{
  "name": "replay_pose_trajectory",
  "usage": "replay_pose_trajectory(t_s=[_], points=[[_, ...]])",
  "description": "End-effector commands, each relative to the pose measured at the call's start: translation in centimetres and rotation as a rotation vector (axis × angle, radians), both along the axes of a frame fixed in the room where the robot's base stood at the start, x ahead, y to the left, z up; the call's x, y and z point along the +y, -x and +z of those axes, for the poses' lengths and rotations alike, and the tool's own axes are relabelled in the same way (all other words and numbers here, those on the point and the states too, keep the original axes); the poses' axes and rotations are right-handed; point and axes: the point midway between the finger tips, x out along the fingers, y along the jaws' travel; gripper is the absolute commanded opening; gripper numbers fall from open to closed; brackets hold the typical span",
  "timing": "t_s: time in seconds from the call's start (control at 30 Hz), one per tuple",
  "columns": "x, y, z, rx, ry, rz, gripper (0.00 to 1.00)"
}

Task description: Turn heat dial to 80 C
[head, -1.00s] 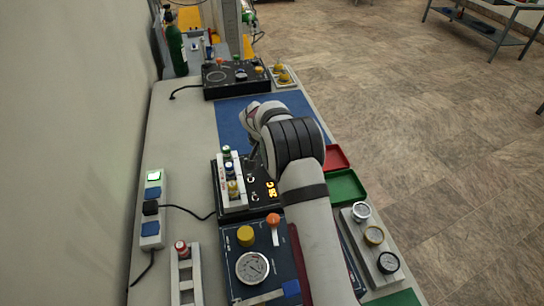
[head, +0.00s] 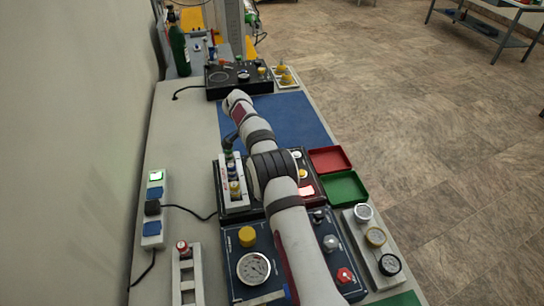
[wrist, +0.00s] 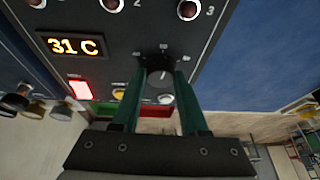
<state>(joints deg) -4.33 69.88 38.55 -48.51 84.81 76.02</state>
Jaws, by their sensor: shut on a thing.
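The heat dial (wrist: 160,86) is a black knob with a white pointer mark on the dark heater panel in the wrist view. My gripper (wrist: 160,74) has its two green fingers on either side of the dial and is shut on it. The pointer points up in that view; the small scale marks around it are too blurred to read. The orange display (wrist: 76,47) reads 31 C. In the head view the heater box (head: 236,211) is partly covered by my arm, which hides the dial and the fingertips.
A red lit switch (wrist: 79,89) glows on the panel. A rack of capped vials (head: 223,172) stands on the box's left side. Red (head: 330,159) and green (head: 345,187) trays lie to the right. A gauge panel (head: 235,265) is in front, and a blue mat (head: 290,120) lies behind.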

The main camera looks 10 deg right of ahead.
Motion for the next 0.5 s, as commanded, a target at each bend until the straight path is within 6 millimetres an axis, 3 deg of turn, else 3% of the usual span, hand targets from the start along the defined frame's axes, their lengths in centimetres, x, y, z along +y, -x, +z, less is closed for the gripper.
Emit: replay_pose_trajectory(t_s=[0.5], points=[[0.2, 0.03, -0.17, 0.004, -0.004, -0.067, 0.0]])
